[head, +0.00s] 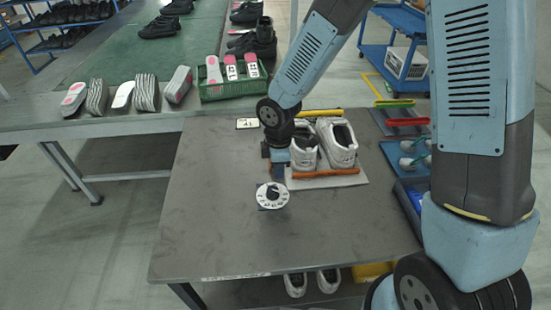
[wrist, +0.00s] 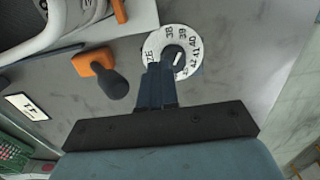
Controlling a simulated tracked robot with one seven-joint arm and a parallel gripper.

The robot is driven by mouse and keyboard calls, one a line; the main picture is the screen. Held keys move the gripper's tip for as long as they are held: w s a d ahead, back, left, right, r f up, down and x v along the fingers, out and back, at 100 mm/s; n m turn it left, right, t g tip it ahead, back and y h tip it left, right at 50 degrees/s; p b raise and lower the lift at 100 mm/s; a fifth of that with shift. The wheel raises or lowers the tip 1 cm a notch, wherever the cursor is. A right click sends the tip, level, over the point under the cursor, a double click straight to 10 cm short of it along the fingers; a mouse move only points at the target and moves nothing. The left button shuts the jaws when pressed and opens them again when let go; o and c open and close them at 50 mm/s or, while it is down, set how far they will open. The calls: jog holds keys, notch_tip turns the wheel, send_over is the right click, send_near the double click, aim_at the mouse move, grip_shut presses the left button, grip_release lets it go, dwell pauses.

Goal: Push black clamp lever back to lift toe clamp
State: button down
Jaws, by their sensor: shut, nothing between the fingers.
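The black clamp lever (wrist: 113,84) shows in the wrist view, its dark knob end on an orange base (wrist: 92,62). An orange bar, apparently the toe clamp (head: 325,172), runs along the front of the plate with the white shoes (head: 338,144); its end also shows in the wrist view (wrist: 119,10). My gripper (wrist: 158,72) is shut and empty. Its fingers appear over the near edge of the white numbered dial (wrist: 190,42), right of the lever and apart from it. In the head view the lever is hidden or too small to make out near my wrist.
The dial (head: 272,195) sits on the grey table (head: 210,230) in front of the shoes. A card marked 41 (head: 247,123) lies left of my arm. A green crate (head: 235,88) stands on the back bench. A blue tray (head: 405,157) is at right. The table's front left is clear.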

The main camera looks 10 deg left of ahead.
jog(key=shift+w+a, duration=0.25)
jog(key=shift+w, duration=1)
jog(key=shift+s+d, duration=0.15)
jog(key=shift+s, duration=0.5)
notch_tip(320, 180, up, 9)
dwell(1.0)
dwell(0.4)
